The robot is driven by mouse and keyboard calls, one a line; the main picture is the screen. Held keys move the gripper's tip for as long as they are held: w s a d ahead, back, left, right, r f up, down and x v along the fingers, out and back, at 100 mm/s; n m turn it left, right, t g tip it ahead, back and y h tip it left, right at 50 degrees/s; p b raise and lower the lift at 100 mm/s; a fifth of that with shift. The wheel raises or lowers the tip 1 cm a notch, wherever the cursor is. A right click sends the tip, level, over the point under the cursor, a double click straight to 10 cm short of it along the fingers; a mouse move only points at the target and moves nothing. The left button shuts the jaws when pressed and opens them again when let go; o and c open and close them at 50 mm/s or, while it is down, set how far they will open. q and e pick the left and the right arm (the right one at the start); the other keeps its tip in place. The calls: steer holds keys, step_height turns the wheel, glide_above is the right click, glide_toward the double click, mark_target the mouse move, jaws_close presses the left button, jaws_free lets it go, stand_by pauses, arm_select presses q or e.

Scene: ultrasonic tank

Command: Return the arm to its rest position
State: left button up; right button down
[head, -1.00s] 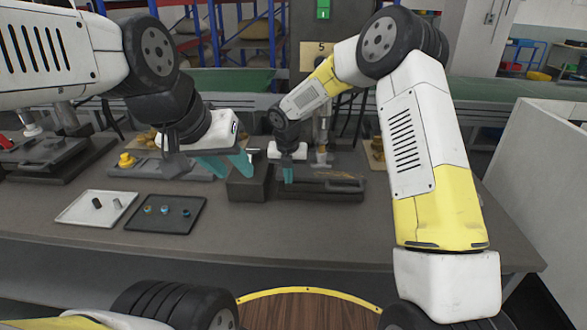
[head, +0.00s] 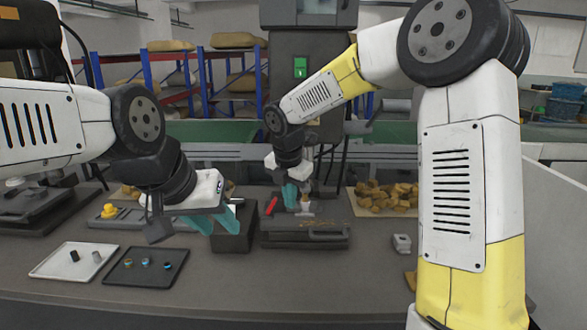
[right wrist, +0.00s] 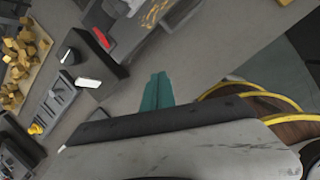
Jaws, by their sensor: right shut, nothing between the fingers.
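My left gripper (head: 219,219) is in the head view, left of centre, with its teal fingers spread apart and nothing seen between them. It hangs over the worktop beside a dark open box (head: 234,238). My right gripper (head: 291,196) is further back near the middle, pointing down, with its teal fingers together and empty. It is above and behind a flat dark device (head: 305,235). In the right wrist view the right gripper's closed fingers (right wrist: 157,91) show over bare grey worktop. My right arm (head: 455,180) is bent at a high elbow on the right.
A white tray (head: 48,270) and a dark tray (head: 122,277) with small parts lie at the front left. Brown chunks fill a tray (head: 357,208) at the back right. A red-handled item (head: 271,206) lies near the right gripper. The front-centre worktop (head: 290,285) is clear.

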steer(key=s+d+r+m+t+y, duration=0.1)
steer(key=s+d+r+m, duration=0.3)
steer(key=s+d+m, duration=0.4)
steer(key=s+d+r+m+t+y, duration=0.1)
steer(key=s+d+r+m, duration=0.3)
steer(key=s+m, duration=1.2)
steer(key=d+m+t, duration=0.1)
steer(key=d+m, duration=0.3)
steer(key=m, duration=0.1)
steer(key=shift+s+d+r, duration=0.2)
steer(key=shift+d+r, duration=0.1)
steer(key=shift+d, duration=0.1)
steer(key=c, duration=2.2)
jaws_free()
